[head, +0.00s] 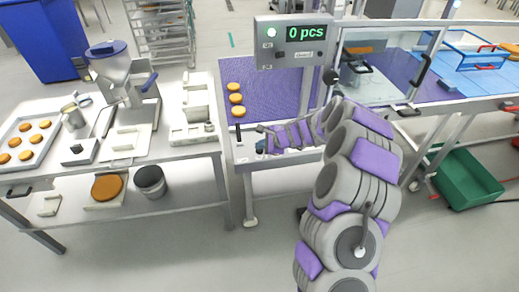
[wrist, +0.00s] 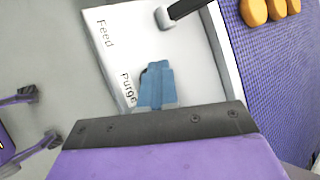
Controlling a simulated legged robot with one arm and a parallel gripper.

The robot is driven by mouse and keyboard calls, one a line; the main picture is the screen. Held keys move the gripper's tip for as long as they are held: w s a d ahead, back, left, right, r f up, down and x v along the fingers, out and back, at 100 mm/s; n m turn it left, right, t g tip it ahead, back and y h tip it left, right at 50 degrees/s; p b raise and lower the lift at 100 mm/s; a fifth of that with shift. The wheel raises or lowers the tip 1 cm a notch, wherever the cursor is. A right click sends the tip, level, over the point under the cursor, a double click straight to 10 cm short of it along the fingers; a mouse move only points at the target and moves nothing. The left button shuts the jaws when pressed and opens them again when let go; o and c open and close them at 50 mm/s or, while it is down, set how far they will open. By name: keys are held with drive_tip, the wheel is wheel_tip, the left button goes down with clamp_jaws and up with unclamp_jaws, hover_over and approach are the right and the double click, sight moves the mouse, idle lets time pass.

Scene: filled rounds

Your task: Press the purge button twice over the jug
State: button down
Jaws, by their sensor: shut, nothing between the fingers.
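The white control panel (wrist: 105,60) fills the upper middle of the wrist view, with the printed words "Feed" and "Purge". My gripper (wrist: 155,82) is shut and empty, its blue fingertips over the panel beside the word "Purge". The purge button is mostly or wholly hidden behind the fingertips; I cannot tell whether they touch it. In the head view my gripper (head: 262,146) is at the front left corner of the purple conveyor machine. A metal vessel (head: 73,116), possibly the jug, stands on the left table. No jug shows clearly beside the panel.
A black-handled lever (wrist: 186,9) stands on the panel near "Feed". Orange rounds (head: 236,98) lie on the purple belt (head: 280,88). The display (head: 306,33) reads "0 pcs". A green crate (head: 462,178) is on the floor at right.

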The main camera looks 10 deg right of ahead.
sight(261, 151)
idle(0.6)
drive_tip(key=shift+r+p, duration=0.85)
wheel_tip(261, 151, up, 5)
drive_tip(key=p, duration=0.4)
idle(0.6)
